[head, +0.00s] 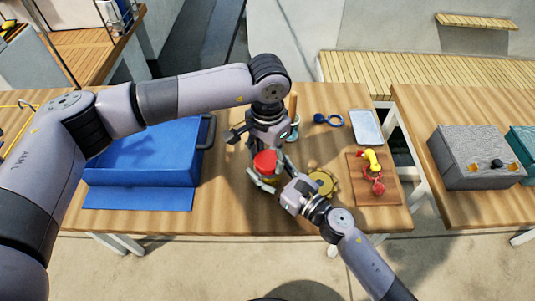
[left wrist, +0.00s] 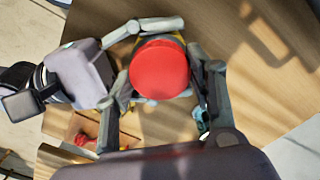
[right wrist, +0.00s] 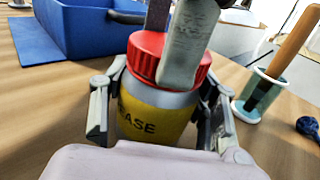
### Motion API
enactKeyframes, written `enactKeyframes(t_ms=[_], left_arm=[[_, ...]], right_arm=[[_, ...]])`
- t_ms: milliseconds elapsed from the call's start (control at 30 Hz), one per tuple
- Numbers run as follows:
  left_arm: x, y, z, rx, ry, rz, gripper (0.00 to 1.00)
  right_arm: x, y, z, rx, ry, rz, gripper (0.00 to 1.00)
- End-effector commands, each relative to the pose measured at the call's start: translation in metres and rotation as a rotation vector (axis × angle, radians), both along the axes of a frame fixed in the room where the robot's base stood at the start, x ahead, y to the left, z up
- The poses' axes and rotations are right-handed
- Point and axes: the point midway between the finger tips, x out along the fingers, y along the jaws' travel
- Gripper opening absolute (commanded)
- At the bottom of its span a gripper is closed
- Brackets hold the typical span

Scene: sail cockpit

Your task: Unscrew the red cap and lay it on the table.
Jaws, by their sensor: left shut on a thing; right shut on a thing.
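The red cap (head: 265,162) sits on top of a yellow and grey jar (right wrist: 150,122), which stands upright on the wooden table (head: 225,205). Letters reading "EASE" show on the jar in the right wrist view. My right gripper (right wrist: 160,115) is shut around the jar's body from the near side. My left gripper (left wrist: 165,75) comes from above, with its fingers on either side of the red cap (left wrist: 160,68), shut on it. In the right wrist view the left fingers cover part of the red cap (right wrist: 148,52). The head view shows the jar mostly hidden by both grippers.
A blue box (head: 145,155) lies left of the jar. A yellow ring-shaped part (head: 322,182) lies close on the right. Further right is a wooden board (head: 361,196) with yellow and red fittings. A pale tray (head: 366,126) and a blue item (head: 321,118) lie behind. Table front-left is clear.

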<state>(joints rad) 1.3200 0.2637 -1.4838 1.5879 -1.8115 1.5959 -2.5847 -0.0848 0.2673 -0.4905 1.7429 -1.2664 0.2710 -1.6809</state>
Motion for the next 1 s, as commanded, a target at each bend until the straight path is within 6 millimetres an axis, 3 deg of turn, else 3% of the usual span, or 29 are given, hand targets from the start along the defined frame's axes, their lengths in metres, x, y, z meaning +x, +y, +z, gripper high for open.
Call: enactKeyframes(t_ms=[167,1000], left_arm=[[0.0005,0.0007,0.0001,0.002,-0.002,0.264,0.17],[0.0001,0.0006,0.0005,0.008,-0.007,2.101,0.17]], right_arm=[[-0.0002,-0.0003,-0.0013,-0.001,0.002,-0.001,0.0],[-0.0001,-0.0007,-0.0015,-0.001,0.004,-0.001,0.0]])
